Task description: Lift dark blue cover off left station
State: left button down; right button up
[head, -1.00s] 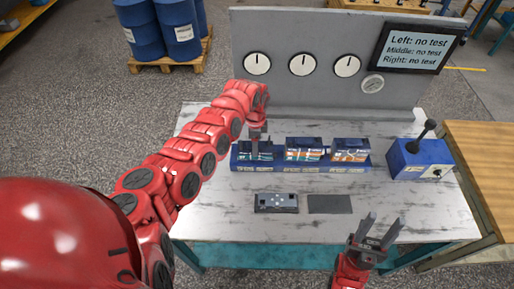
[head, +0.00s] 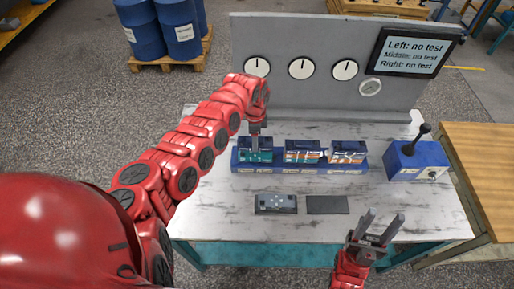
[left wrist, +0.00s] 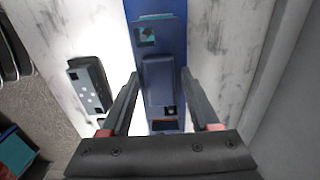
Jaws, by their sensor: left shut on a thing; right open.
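My left gripper (head: 257,131) is shut on the dark blue cover (left wrist: 158,85) at the left station (head: 256,155). In the left wrist view, the cover lies between the two fingers (left wrist: 161,76). The station's teal part shows in the head view, and a teal patch (left wrist: 147,33) shows beyond the cover in the left wrist view. I cannot tell how wide the gap between cover and station is. My right gripper (head: 380,226) is open and empty near the table's front edge.
The middle station (head: 302,152) and right station (head: 347,152) stand on the same blue base. A dark device (head: 275,204) and a flat dark plate (head: 327,205) lie in front. A blue lever box (head: 419,161) stands right. A grey gauge panel (head: 320,95) rises behind.

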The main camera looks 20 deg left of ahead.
pick_arm(q)
jog(key=shift+r+p, duration=2.75)
jog(key=shift+r, duration=1.35)
